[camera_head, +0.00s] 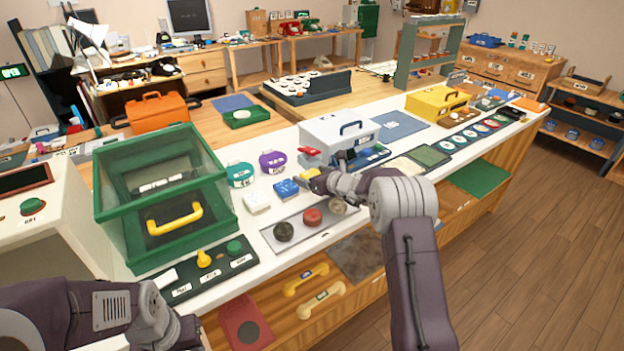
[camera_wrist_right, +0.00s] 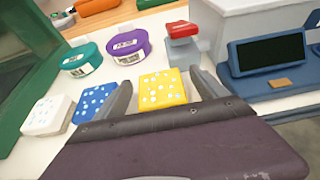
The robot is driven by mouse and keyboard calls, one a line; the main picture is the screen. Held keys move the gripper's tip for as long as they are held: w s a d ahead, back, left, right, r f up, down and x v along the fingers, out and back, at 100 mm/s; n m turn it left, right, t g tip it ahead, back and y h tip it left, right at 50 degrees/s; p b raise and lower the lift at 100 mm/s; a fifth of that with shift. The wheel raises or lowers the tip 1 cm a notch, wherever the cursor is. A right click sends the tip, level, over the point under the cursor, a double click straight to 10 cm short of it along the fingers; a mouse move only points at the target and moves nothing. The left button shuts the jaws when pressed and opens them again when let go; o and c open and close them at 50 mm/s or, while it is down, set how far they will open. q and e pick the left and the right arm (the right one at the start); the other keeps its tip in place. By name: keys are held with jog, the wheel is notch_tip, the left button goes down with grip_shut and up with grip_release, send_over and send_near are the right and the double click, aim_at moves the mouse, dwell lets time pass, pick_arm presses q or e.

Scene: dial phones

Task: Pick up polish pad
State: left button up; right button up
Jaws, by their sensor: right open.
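A yellow dotted pad (camera_wrist_right: 163,89) lies on the white counter (camera_head: 262,212) between the spread fingers of my right gripper (camera_wrist_right: 162,88). The gripper is open and reaches from the right in the head view (camera_head: 312,180); I cannot tell whether a finger touches the pad. A blue dotted pad (camera_head: 286,188) and a white dotted pad (camera_head: 257,202) lie in a row to its left; they also show in the wrist view. A tray (camera_head: 269,234) in front holds round discs in black (camera_head: 284,231), red (camera_head: 312,217) and beige. My left arm is at lower left, its gripper out of view.
Behind the pads stand a teal tin (camera_head: 240,174), a purple tin (camera_head: 272,162) and a red-topped item (camera_wrist_right: 183,38). A green glass case (camera_head: 117,212) stands left, and a white toolbox (camera_head: 327,131) behind to the right.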

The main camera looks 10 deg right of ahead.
aim_at(312, 174)
jog(key=c, duration=1.5)
jog(key=shift+r+p, duration=0.9)
jog(key=shift+r, duration=1.5)
jog(key=shift+s+a+r+b, duration=0.1)
jog(key=shift+s+a+b, duration=0.1)
jog(key=shift+s+b, duration=0.5)
jog(key=s+r, duration=0.2)
jog(key=s, duration=0.1)
jog(key=s+a+r, duration=0.1)
jog(key=s+r, duration=0.1)
jog(key=s, duration=0.1)
jog(key=s+a+r, duration=0.1)
jog(key=s+r, duration=0.1)
jog(key=s, duration=0.2)
jog(key=shift+a, duration=0.15)
